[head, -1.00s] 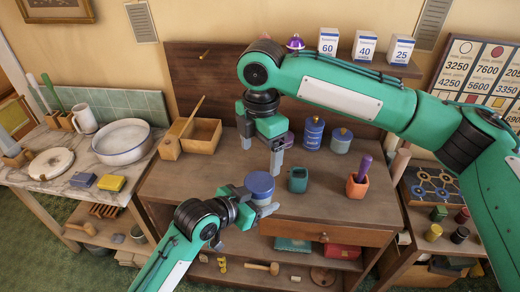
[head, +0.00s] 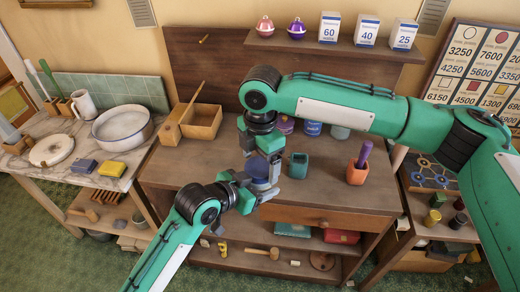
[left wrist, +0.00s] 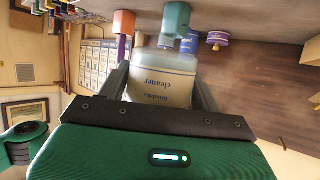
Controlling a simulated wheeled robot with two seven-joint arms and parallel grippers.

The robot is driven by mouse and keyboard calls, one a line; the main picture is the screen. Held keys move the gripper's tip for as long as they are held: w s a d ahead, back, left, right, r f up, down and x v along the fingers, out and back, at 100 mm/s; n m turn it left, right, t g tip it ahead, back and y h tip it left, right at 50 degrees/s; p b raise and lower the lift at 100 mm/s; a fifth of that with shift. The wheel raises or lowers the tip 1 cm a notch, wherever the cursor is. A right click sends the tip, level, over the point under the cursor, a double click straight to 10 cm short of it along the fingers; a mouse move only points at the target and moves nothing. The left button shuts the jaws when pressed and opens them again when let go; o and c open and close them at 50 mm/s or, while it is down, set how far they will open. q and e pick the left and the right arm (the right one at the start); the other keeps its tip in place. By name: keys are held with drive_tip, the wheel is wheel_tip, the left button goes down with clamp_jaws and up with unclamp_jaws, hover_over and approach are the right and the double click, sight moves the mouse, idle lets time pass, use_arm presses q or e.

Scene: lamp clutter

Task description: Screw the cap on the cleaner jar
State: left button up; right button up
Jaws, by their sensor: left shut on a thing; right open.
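The cleaner jar (left wrist: 160,90) is pale with a "cleaner" label and appears upside down in the left wrist view. In the head view a blue round top (head: 259,170), which looks like the cap, shows on the jar. My right gripper (head: 263,160) is open, pointing down right over that top, with its fingers close beside it. They partly hide the jar, and I cannot tell whether they touch it or how the cap sits.
On the bench (head: 220,165) stand a green mug (head: 298,165), an orange pot (head: 357,174) and a wooden box (head: 202,122). Several jars at the back are partly behind my right arm. A shelf (head: 340,47) with boxes runs above. Another table (head: 65,185) is at left.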

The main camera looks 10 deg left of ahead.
drive_tip(key=shift+f, duration=0.15)
drive_tip(key=shift+c, duration=0.4)
drive_tip(key=c, duration=0.9)
drive_tip(key=m, duration=0.6)
drive_tip(key=shift+m, duration=0.4)
drive_tip(key=o, duration=1.1)
drive_tip(key=shift+c, duration=0.2)
drive_tip(key=shift+r, duration=2.3)
